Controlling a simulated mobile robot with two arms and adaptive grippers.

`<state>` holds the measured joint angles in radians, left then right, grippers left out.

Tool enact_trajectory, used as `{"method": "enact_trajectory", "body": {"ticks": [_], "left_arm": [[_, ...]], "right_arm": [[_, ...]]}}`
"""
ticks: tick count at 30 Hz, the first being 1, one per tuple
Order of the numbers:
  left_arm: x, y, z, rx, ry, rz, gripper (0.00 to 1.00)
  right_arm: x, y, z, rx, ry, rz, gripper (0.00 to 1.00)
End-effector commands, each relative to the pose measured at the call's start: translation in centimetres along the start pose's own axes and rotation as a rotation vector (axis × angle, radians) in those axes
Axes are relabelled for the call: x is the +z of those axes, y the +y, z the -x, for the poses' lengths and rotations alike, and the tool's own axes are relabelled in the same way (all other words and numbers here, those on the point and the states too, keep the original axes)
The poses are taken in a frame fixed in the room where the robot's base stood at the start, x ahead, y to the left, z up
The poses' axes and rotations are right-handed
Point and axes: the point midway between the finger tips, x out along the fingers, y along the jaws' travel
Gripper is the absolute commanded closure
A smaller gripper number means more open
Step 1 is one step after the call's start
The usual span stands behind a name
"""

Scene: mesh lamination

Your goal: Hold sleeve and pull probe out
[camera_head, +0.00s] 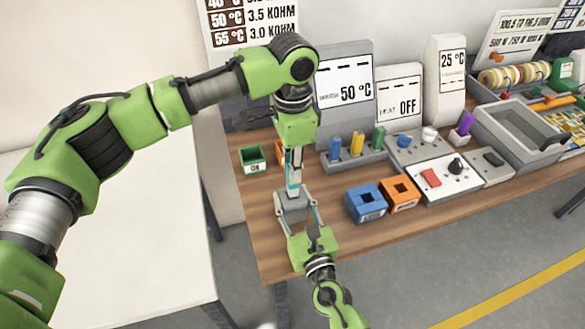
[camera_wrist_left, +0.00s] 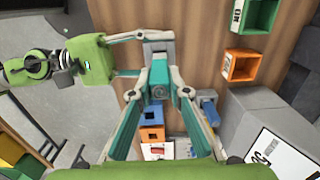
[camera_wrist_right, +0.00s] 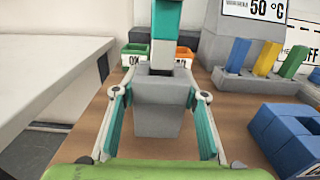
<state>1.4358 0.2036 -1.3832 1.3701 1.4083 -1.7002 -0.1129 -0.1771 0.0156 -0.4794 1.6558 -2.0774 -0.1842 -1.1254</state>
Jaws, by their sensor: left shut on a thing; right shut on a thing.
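The grey block-shaped sleeve (camera_head: 292,207) stands on the wooden table near its left end. My right gripper (camera_wrist_right: 160,122) is shut on it, with one teal finger on each side. It shows upright in the right wrist view.
A green bin (camera_head: 252,159) and an orange bin (camera_wrist_left: 242,65) lie behind the left gripper. A blue box (camera_head: 365,203) and an orange box (camera_head: 400,194) stand to the right. A rack (camera_head: 352,157) holds blue, yellow and green pieces. The table's front left is clear.

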Motion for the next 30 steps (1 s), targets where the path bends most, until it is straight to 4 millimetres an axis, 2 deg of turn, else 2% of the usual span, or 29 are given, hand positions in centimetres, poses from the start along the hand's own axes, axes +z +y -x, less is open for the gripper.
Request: {"method": "enact_trajectory", "body": {"ticks": [18,26,27,28,30], "left_arm": [[0.0,0.0,4.2,0.000,0.001,0.000,1.00],[0.0,0.0,4.5,0.000,0.000,0.000,1.00],[0.0,0.0,4.5,0.000,0.000,0.000,1.00],[0.0,0.0,4.5,0.000,0.000,0.000,1.00],[0.0,0.0,4.5,0.000,0.000,0.000,1.00]], "right_arm": [[-0.1,0.0,0.0,0.001,0.002,0.000,0.99],[-0.1,0.0,0.0,0.001,0.002,0.000,0.99],[-0.1,0.0,0.0,0.001,0.002,0.000,0.50],[-0.1,0.0,0.0,0.001,0.002,0.000,0.42],[-0.1,0.0,0.0,0.001,0.002,0.000,0.41]]}}
